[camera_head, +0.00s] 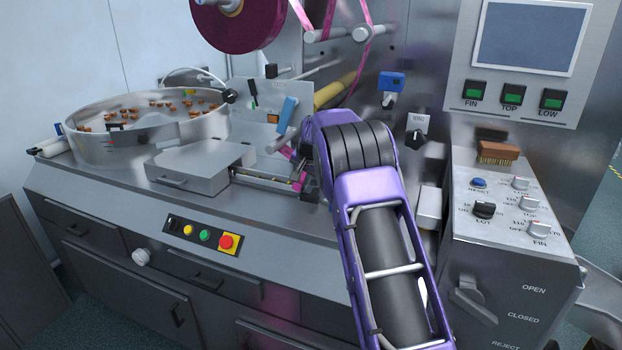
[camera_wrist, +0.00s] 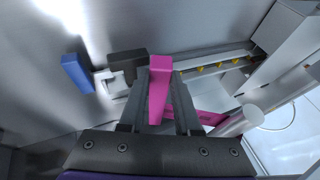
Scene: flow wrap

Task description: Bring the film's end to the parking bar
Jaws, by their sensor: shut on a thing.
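The pink film's end (camera_wrist: 159,88) is between the two dark fingers of my gripper (camera_wrist: 159,110) in the wrist view. The gripper is shut on it, and a flat tip sticks out past the fingers. More pink film (camera_wrist: 210,117) runs to the right behind the fingers, towards a grey roller (camera_wrist: 240,122). In the head view, pink film (camera_head: 291,153) shows just left of my purple arm, near the end of the infeed track. The fingers are mostly hidden there. I cannot tell which bar is the parking bar.
A film reel (camera_head: 238,22) and rollers (camera_head: 369,34) are above. A bowl (camera_head: 140,128) with orange pieces stands at the left, beside a metal box (camera_head: 195,165). A control box (camera_head: 510,215) is at the right. In the wrist view, a blue part (camera_wrist: 77,72) and black block (camera_wrist: 127,65) are close by.

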